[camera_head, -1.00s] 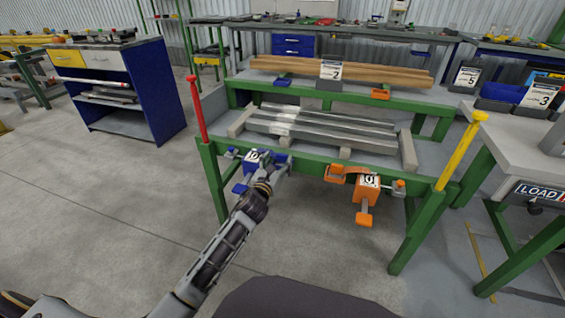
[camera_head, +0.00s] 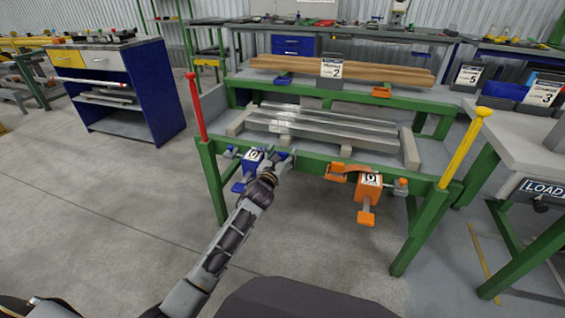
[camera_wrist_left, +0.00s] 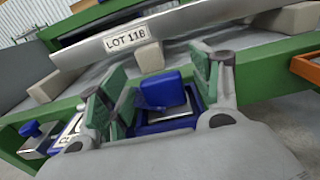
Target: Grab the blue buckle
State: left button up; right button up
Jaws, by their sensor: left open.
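The blue buckle (camera_head: 249,164), with a white label, is on the front green rail of the runout table. My left gripper (camera_head: 282,158) has reached this rail at the buckle's right side and hides part of it. In the left wrist view, the open fingers with green pads of my left gripper (camera_wrist_left: 163,98) stand on both sides of a blue block of the buckle (camera_wrist_left: 165,95). I cannot tell whether the pads touch it. A labelled part and another blue piece show at the lower left. My right gripper is not in view.
An orange buckle (camera_head: 368,186) hangs on the same rail to the right. Grey bars (camera_head: 325,127) lie on the table behind the rail. A red post (camera_head: 196,105) and a yellow post (camera_head: 464,150) rise at the table's front corners. The floor in front is clear.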

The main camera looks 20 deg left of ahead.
pick_arm(q)
jog(key=shift+w, duration=0.45)
jog(key=c, duration=1.2)
